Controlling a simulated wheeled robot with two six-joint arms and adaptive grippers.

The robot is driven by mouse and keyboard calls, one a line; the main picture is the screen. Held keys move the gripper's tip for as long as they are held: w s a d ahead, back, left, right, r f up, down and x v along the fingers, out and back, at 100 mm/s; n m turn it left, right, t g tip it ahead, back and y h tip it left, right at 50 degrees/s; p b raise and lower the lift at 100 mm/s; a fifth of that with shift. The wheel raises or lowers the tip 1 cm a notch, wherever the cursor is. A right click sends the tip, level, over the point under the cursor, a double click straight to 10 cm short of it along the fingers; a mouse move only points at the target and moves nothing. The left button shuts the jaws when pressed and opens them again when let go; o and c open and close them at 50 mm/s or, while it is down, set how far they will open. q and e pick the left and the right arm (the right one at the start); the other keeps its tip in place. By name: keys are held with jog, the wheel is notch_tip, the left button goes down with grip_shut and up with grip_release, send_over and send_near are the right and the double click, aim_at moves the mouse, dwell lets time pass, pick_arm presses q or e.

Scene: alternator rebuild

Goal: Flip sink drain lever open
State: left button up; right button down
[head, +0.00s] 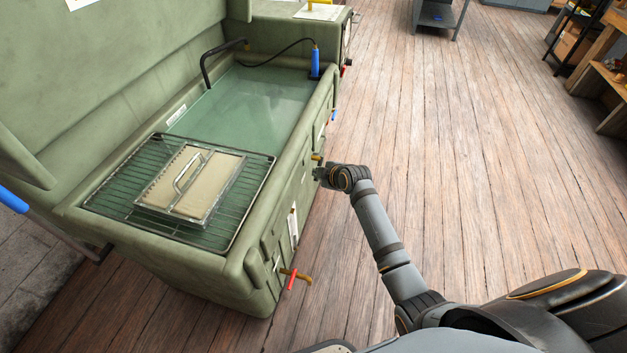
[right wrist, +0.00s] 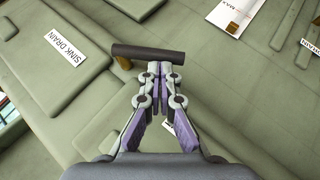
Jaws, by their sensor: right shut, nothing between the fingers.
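The green parts washer (head: 60,212) stands at left in the head view, with liquid in its sink (head: 245,105). In the right wrist view a white label (right wrist: 64,52) reads SINK DRAIN. A dark bar-shaped lever (right wrist: 148,52) with a brass stem lies to the right of that label, just beyond my fingertips. My right gripper (right wrist: 160,66) is shut and empty, its tips at or very near the lever; contact cannot be told. In the head view my right gripper (head: 319,173) is beside the washer's front wall, a small brass piece just above it. My left gripper is out of view.
A wire rack (head: 108,192) holding a framed tray (head: 165,182) covers the sink's near end. A red-handled brass valve (head: 292,279) sticks out low at the front corner. A blue-handled valve (head: 334,115) is farther back.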

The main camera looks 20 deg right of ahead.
pick_arm(q)
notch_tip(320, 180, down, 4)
jog(key=b, duration=0.4)
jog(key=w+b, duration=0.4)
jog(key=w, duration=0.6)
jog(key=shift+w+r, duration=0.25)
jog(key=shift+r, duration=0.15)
pick_arm(e)
jog(key=f+n+t, duration=0.1)
jog(key=t, duration=0.1)
jog(key=w+d+f+n+t+h, duration=0.1)
jog(key=f+t, duration=0.1)
jog(key=w+f+n+t+h, duration=0.1)
jog(key=f+t, duration=0.1)
jog(key=shift+d, duration=0.2)
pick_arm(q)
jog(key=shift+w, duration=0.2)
pick_arm(e)
jog(key=shift+w+f, duration=0.1)
jog(key=shift+f, duration=0.05)
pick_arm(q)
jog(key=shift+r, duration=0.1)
